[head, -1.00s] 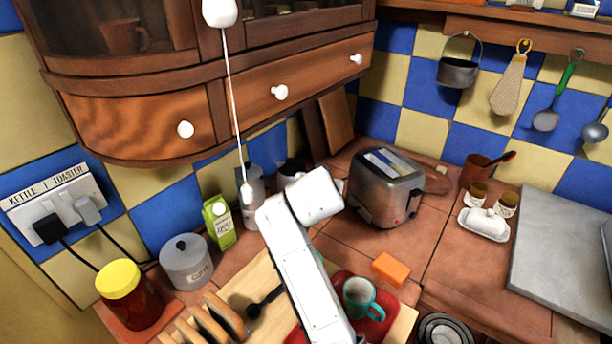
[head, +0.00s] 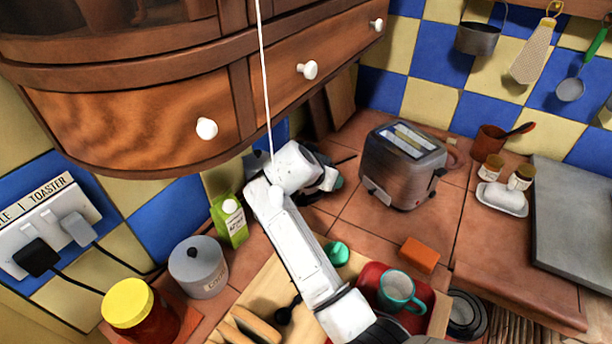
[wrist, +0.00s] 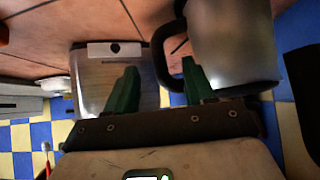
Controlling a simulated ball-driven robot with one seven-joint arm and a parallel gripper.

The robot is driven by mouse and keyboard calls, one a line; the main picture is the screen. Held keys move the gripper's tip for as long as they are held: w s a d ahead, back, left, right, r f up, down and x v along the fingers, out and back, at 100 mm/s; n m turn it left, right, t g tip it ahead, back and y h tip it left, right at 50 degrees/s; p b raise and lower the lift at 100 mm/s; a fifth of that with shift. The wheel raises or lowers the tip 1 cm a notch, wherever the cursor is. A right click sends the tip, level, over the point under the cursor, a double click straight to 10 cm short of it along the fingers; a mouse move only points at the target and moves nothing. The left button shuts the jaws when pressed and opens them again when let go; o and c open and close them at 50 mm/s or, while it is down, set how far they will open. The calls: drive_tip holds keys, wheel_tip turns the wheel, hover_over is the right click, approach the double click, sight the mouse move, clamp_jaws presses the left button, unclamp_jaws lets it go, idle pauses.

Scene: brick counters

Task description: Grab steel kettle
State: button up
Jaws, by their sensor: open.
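The steel kettle (wrist: 235,45) fills the upper right of the wrist view, with its dark handle (wrist: 160,62) toward the middle. My gripper (wrist: 160,75) shows two green fingers, open and empty. The handle appears in the space between the fingertips, nearer the right finger, which overlaps the gap beside the kettle body. How far the fingertips are from the handle in depth I cannot tell. In the head view my arm covers most of the kettle and the fingers.
The toaster (head: 402,165) stands right of my gripper and also shows in the wrist view (wrist: 90,88). A green carton (head: 230,222) and a canister (head: 198,268) stand left of my arm. A cabinet with drawers (head: 135,125) overhangs. A teal mug (head: 397,288) is in front.

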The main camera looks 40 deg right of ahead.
drive_tip(key=x, duration=0.6)
drive_tip(key=shift+p, duration=0.35)
drive_tip(key=shift+c, duration=0.2)
drive_tip(key=c, duration=0.9)
clamp_jaws()
drive_tip(key=shift+a+f, duration=0.1)
